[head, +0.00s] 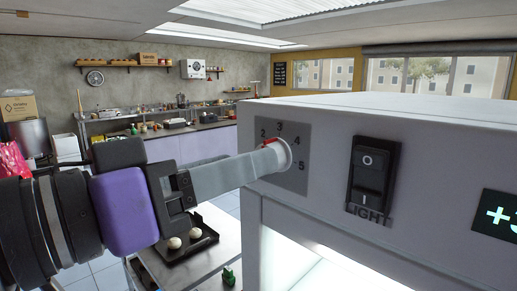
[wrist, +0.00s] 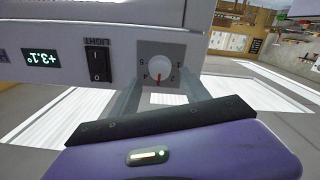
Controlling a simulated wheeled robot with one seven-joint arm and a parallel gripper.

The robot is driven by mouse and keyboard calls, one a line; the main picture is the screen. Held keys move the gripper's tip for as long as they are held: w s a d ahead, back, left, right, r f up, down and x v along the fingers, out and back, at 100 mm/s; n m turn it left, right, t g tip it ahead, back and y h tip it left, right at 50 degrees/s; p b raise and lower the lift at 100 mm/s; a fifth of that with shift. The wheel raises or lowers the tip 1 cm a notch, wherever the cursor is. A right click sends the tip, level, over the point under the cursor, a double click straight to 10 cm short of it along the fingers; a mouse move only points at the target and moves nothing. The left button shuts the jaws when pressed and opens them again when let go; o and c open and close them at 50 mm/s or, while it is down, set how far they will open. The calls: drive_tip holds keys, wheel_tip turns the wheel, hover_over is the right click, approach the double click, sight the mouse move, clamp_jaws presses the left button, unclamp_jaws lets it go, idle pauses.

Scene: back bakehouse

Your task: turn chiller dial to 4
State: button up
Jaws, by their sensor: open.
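The chiller dial (wrist: 159,68) is a round white knob on a grey square plate, which shows upside down in the wrist view. Its red mark points down toward the 3 there. In the head view, the dial (head: 285,153) shows at the end of my fingers, with the numbers 2 to 5 around it and some red on its upper edge. My gripper (wrist: 160,80) is open, its two grey fingers on either side of the dial. In the head view, my gripper (head: 268,162) hides the dial's lower left side. I cannot tell whether the fingers touch the knob.
A black light switch (head: 374,175) and a green temperature display (head: 500,217) sit right of the dial on the chiller's white front (head: 330,200). A dark tray (head: 180,258) with pale dough balls lies on a low table below my arm. A counter runs behind.

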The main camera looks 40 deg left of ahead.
sight(283, 150)
drive_tip(key=shift+w+d+p, duration=0.15)
drive_tip(key=shift+w+p, duration=0.3)
drive_tip(key=shift+w, duration=1.55)
clamp_jaws()
